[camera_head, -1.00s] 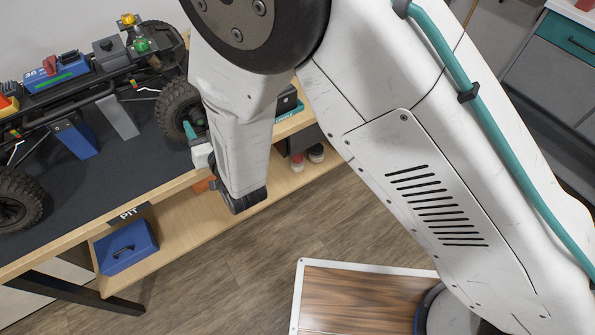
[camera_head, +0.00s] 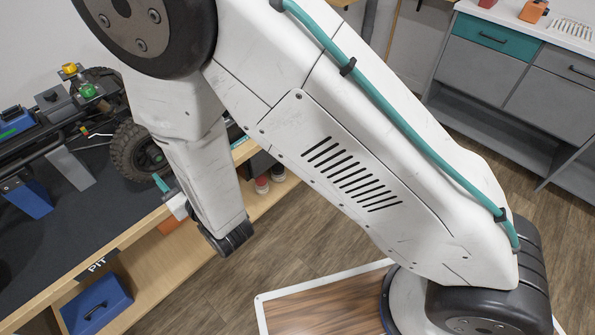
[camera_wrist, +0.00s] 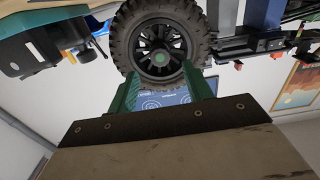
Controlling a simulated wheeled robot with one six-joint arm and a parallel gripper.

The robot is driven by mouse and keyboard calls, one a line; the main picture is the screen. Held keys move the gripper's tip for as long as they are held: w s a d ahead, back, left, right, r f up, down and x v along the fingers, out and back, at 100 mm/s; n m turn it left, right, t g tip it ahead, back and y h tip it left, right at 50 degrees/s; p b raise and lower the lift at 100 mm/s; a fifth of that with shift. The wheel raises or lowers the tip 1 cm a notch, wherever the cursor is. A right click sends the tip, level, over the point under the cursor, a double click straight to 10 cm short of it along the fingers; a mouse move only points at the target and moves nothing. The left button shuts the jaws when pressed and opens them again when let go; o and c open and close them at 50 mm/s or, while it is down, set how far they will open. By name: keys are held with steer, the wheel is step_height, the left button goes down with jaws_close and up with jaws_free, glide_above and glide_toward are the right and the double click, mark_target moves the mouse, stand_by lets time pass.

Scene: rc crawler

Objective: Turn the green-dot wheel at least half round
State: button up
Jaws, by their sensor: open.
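The wheel with the green dot (camera_wrist: 160,57) at its hub fills the upper middle of the wrist view. It is a black knobbly tyre (camera_wrist: 124,42) on a black spoked rim. My gripper (camera_wrist: 160,72) is open, with its two green fingers pointing at the wheel's lower part, one on each side. I cannot tell whether they touch the tyre. In the head view, the wheel (camera_head: 131,152) is on the crawler (camera_head: 60,125) at the bench, partly behind my arm. My gripper (camera_head: 165,188) is just in front of it, near the bench edge; the dot is hard to make out there.
The bench has a dark mat (camera_head: 75,218) and a wooden front edge. A blue stand (camera_head: 28,199) and grey stand (camera_head: 70,168) are under the crawler. A blue case (camera_head: 96,305) sits on the lower shelf.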

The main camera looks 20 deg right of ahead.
steer(key=s+d+f+g+h, duration=0.4)
steer(key=s+f+g, duration=0.3)
steer(key=f, duration=0.3)
steer(key=s+d+r+g+h, duration=0.2)
steer(key=s+d+r+g, duration=0.1)
steer(key=d+r, duration=0.6)
steer(key=s+d+r+m+g+h, duration=0.1)
steer(key=s+d+r+g+h, duration=0.2)
steer(key=d+r, duration=0.6)
steer(key=shift+s+d+r+m+g, duration=0.35)
steer(key=shift+d+g, duration=1.05)
steer(key=shift+d, duration=0.6)
steer(key=shift+f, duration=0.1)
